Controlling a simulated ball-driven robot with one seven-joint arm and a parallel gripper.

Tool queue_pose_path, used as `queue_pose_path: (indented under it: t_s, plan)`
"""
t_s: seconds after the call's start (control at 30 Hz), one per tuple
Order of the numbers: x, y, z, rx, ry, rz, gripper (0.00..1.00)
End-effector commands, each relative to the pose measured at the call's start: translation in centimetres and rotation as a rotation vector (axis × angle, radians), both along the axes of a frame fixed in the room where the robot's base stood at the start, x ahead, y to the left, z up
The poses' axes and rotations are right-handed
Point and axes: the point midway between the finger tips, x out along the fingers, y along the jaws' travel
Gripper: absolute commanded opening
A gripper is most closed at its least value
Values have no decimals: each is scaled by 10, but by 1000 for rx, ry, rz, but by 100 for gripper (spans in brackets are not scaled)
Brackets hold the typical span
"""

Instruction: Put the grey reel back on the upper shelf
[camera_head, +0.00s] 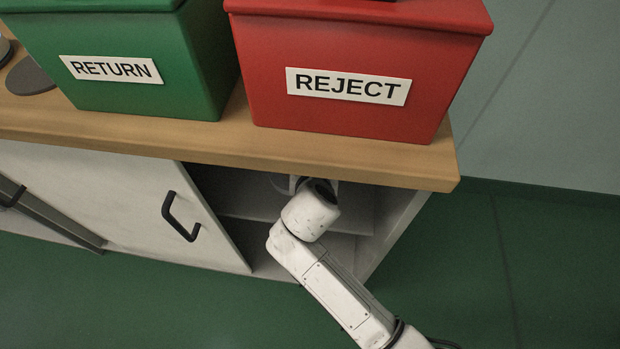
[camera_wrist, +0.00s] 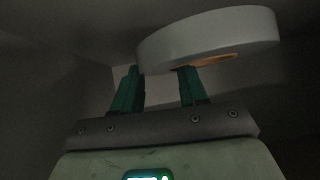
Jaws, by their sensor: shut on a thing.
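The grey reel (camera_wrist: 208,38) shows in the wrist view as a pale disc with a brownish-orange patch on its underside. My gripper (camera_wrist: 160,72) has its two green fingers at the reel's left part and is shut on it. The reel sticks out to the right of the fingers and hides part of their tips. In the head view my arm reaches into the open right part of the cupboard, under the worktop; the gripper and the reel are hidden there. A shelf (camera_head: 240,213) shows inside, with a lower space beneath it. I cannot tell whether the reel touches a shelf.
A green RETURN bin (camera_head: 150,98) and a red REJECT bin (camera_head: 340,112) stand on the wooden worktop (camera_head: 200,138), whose edge overhangs my arm. A white cupboard door (camera_head: 110,200) with a black handle (camera_head: 177,220) is left of the opening. The green floor (camera_head: 480,290) at right is clear.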

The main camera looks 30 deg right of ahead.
Motion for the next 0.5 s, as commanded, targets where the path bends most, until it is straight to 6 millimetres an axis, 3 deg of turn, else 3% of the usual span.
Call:
queue_pose_path:
  t_s: [0.5]
  plan:
    - [0, -1, -49, -1, -2, 0, 0]
